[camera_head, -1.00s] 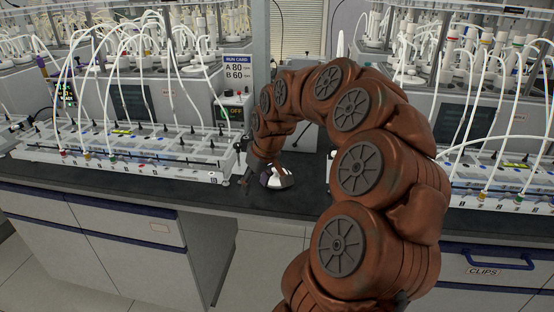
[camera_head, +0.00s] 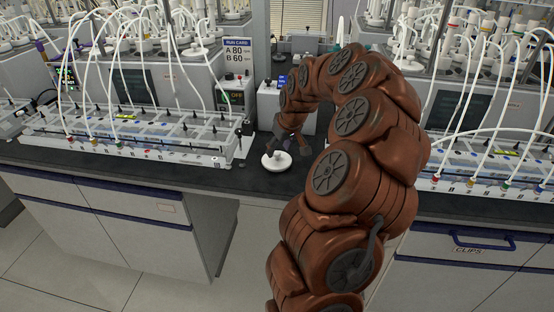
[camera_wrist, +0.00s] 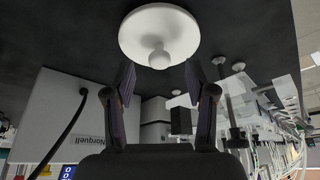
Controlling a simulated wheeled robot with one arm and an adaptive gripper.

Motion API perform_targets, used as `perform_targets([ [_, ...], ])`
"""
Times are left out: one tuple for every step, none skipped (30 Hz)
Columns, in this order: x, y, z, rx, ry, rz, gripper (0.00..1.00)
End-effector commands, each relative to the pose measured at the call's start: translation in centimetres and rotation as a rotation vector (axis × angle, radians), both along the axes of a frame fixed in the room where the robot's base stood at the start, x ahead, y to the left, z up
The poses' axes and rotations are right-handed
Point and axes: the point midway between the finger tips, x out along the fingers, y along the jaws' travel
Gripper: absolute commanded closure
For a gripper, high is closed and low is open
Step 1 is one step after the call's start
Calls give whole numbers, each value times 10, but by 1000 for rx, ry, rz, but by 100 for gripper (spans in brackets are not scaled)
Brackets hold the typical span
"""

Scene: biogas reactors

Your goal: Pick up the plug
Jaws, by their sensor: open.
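The plug (camera_head: 277,161) is a white round disc with a small knob on top. It lies on the dark bench top near the front edge, between the two racks. My gripper (camera_head: 284,147) is just behind and above it in the head view, partly hidden by my arm. In the wrist view the plug (camera_wrist: 158,28) is at the top centre, its knob pointing toward my gripper (camera_wrist: 160,70). The two fingers are spread apart, with the knob lined up between and just beyond the tips. Nothing is held.
A white tube rack (camera_head: 130,142) stands left of the plug, and another rack (camera_head: 490,165) is at the right. A grey box (camera_head: 269,103) stands behind, beside a run card (camera_head: 237,51). Bare bench lies around the plug. Drawers are below.

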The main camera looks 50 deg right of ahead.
Motion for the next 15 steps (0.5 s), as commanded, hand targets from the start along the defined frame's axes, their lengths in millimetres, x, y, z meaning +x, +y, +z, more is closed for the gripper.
perform_targets([
  [3,0,-4,1,3,0,45],
  [5,-1,-7,1,3,1,45],
  [8,-1,-11,1,4,1,45],
  [9,-1,-16,2,6,1,45],
  [10,-2,-19,2,6,1,45],
  [11,-2,-23,2,6,1,45],
  [13,-2,-25,1,5,1,45],
  [14,-3,-27,0,3,1,45],
  [15,-3,-29,0,1,1,45],
  [15,-3,-29,-1,0,0,45],
  [15,-3,-30,-1,-1,0,45],
  [15,-3,-30,-1,-1,0,45],
  [16,-3,-30,-1,-1,0,45],
  [15,-3,-30,-1,-1,0,45],
  [15,-3,-30,-1,-1,0,45],
])
